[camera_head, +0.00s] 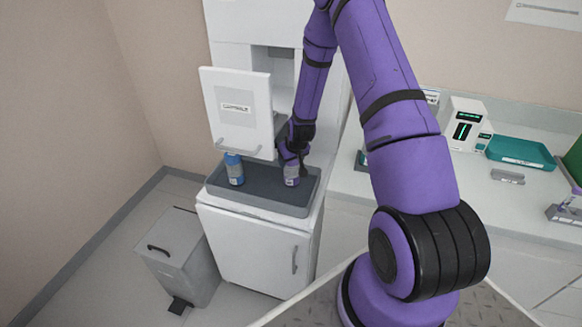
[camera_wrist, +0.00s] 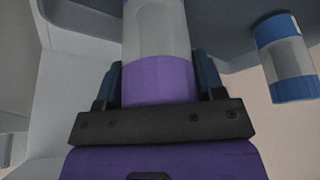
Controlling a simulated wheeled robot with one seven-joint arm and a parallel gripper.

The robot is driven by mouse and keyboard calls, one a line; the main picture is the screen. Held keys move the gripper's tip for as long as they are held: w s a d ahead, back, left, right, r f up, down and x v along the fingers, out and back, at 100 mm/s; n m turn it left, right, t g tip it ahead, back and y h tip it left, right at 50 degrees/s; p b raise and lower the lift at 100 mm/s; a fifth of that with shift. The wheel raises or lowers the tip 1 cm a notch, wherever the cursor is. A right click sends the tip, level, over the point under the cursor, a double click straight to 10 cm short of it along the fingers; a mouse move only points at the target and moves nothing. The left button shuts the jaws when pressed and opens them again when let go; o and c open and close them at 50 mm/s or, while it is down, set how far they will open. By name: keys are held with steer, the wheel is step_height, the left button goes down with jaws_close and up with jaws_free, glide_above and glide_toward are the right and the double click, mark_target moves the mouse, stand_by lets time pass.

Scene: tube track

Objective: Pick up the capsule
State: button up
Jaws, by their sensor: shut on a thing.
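The capsule with a purple end and a grey translucent body (camera_wrist: 157,80) sits between my gripper's two fingers in the wrist view. My gripper (camera_wrist: 158,85) is shut on it. In the head view the same capsule (camera_head: 292,178) is at the right part of the dark grey tray (camera_head: 262,196), below my gripper (camera_head: 292,160). I cannot tell whether its base touches the tray. A second capsule with blue ends (camera_head: 234,170) stands on the tray to the left. It also shows at the right of the wrist view (camera_wrist: 285,58).
An open white hatch door (camera_head: 238,110) with a label and handle is behind the tray. The tray tops a white cabinet (camera_head: 255,247). A grey pedal bin (camera_head: 180,255) stands at left. The right counter holds a white device (camera_head: 463,126) and a teal tray (camera_head: 520,152).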

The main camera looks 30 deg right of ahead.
steer(key=shift+r, duration=0.5)
steer(key=s, duration=0.8)
step_height(320, 180, up, 14)
steer(key=a, duration=0.1)
steer(key=shift+f, duration=0.1)
